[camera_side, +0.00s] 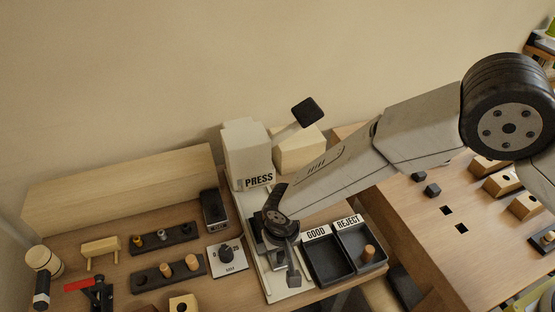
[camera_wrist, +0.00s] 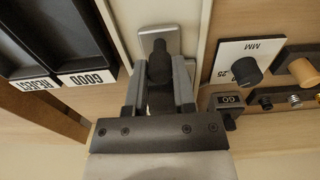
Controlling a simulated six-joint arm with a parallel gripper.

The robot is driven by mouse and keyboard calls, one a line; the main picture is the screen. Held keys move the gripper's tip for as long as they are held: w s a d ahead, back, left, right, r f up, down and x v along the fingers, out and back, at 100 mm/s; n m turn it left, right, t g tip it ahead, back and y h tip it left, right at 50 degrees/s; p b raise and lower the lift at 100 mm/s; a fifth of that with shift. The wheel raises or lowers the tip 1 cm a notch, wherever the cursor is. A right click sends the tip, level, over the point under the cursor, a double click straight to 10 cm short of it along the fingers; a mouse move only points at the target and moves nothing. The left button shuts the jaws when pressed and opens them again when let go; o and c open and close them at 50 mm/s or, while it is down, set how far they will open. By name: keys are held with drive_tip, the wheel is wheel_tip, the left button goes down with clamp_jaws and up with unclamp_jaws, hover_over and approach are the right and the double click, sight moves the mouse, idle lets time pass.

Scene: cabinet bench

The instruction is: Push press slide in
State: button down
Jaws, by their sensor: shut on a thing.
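The press (camera_side: 248,155) is a pale block labelled PRESS, with a dark-ended lever, behind a long white base. Its slide shows in the wrist view as a silver plate (camera_wrist: 174,38) with an upright black knob (camera_wrist: 159,58), lying on the pale track. My gripper (camera_wrist: 158,80) has one finger on each side of the knob and is shut on it. In the side view my gripper (camera_side: 291,262) is low over the white base, in front of the press. My wrist and fingers hide most of the slide there.
The black GOOD tray (camera_side: 308,258) and REJECT tray (camera_side: 378,240) stand close right of the base; a wooden peg (camera_side: 368,253) is in REJECT. A dial plate (camera_side: 227,258) and peg racks (camera_side: 163,239) lie left. A dark block (camera_side: 214,208) stands beside the press.

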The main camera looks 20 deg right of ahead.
drive_tip(key=shift+w+t, duration=0.3)
drive_tip(key=shift+w, duration=0.75)
drive_tip(key=shift+w+t, duration=1.1)
drive_tip(key=shift+w, duration=0.75)
drive_tip(key=shift+w+r+t, duration=0.1)
drive_tip(key=shift+w+t, duration=0.6)
drive_tip(key=shift+w, duration=0.2)
drive_tip(key=shift+c, duration=2.4)
unclamp_jaws()
